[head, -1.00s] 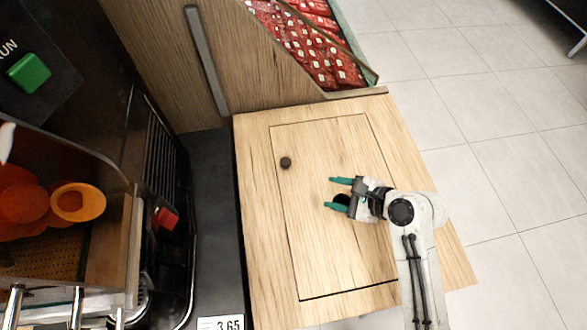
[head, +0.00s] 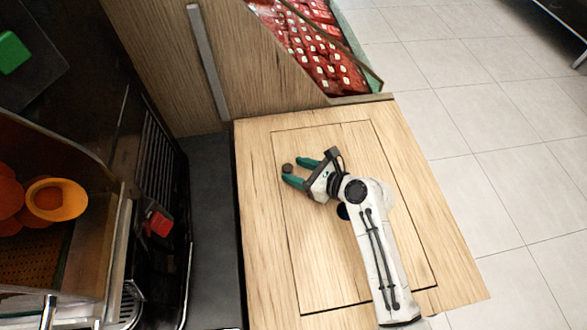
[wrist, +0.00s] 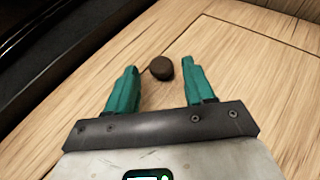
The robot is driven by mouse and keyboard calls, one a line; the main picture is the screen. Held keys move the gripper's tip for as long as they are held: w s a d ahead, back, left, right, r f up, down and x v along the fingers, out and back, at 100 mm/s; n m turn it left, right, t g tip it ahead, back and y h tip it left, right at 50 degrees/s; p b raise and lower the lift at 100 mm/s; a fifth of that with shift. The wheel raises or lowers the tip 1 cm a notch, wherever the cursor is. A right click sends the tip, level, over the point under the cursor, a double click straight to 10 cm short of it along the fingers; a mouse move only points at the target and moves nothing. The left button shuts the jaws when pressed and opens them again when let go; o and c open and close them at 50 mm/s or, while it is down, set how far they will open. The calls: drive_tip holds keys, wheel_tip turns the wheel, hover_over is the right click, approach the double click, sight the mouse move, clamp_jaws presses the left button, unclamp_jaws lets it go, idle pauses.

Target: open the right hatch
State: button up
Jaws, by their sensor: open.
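The right hatch (head: 318,245) is a light wooden panel, shut flush in the wooden counter top, outlined by a thin dark seam. Its small round dark knob (head: 287,168) sits near the hatch's left edge, toward the far end. My gripper (head: 298,172) has teal fingers, open and pointing left at the knob. Nothing is held.
The black juicer with oranges (head: 57,199) and a red part (head: 158,223) stands at left, beside a dark strip. A slanted wooden panel with a grey bar (head: 207,62) and a bin of red packets (head: 318,45) are behind. Tiled floor (head: 480,130) is clear at right.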

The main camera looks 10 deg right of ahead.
drive_tip(key=shift+x, duration=0.9)
clamp_jaws()
